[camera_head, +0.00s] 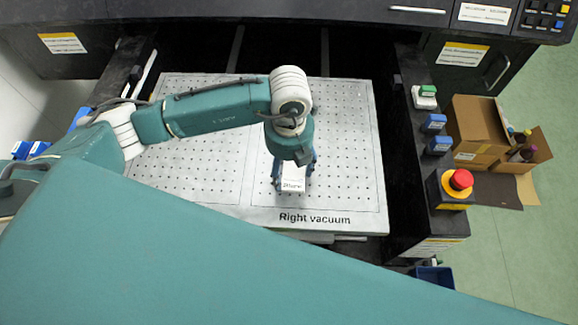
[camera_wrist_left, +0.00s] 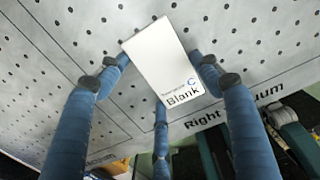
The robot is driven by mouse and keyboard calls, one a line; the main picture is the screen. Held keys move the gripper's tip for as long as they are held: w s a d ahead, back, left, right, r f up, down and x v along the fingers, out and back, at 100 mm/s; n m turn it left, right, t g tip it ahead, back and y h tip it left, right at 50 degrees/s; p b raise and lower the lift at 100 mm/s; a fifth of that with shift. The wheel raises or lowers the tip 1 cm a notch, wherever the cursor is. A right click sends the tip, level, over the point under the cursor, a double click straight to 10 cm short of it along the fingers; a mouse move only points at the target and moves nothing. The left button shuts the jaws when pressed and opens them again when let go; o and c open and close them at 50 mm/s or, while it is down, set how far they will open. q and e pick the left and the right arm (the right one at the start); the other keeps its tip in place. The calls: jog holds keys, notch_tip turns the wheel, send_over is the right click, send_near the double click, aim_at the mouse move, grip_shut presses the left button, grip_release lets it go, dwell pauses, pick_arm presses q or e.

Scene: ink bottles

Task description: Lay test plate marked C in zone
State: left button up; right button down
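The test plate (camera_head: 293,178) is a small white slab at the right part of the perforated board. In the left wrist view the plate (camera_wrist_left: 163,62) shows a blue C above the word "Blank". My left gripper (camera_head: 293,180) points down over it. In the left wrist view the blue fingers of the left gripper (camera_wrist_left: 158,62) close in on the plate's side edges and appear to touch them. A third finger meets its lower edge. I cannot tell whether the plate rests on the board or hangs just above it. My right gripper is not in view.
The pale perforated board (camera_head: 346,120) has outlined zones; "Right vacuum" is printed at its front edge. The rest of its right zone looks clear.

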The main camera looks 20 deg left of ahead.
aim_at(289, 172)
pick_arm(q)
jog(key=shift+o, duration=1.4)
jog(key=shift+r, duration=0.5)
notch_tip(289, 172, up, 11)
jog(key=b, duration=0.2)
jog(key=shift+r, duration=0.2)
jog(key=shift+f, duration=0.1)
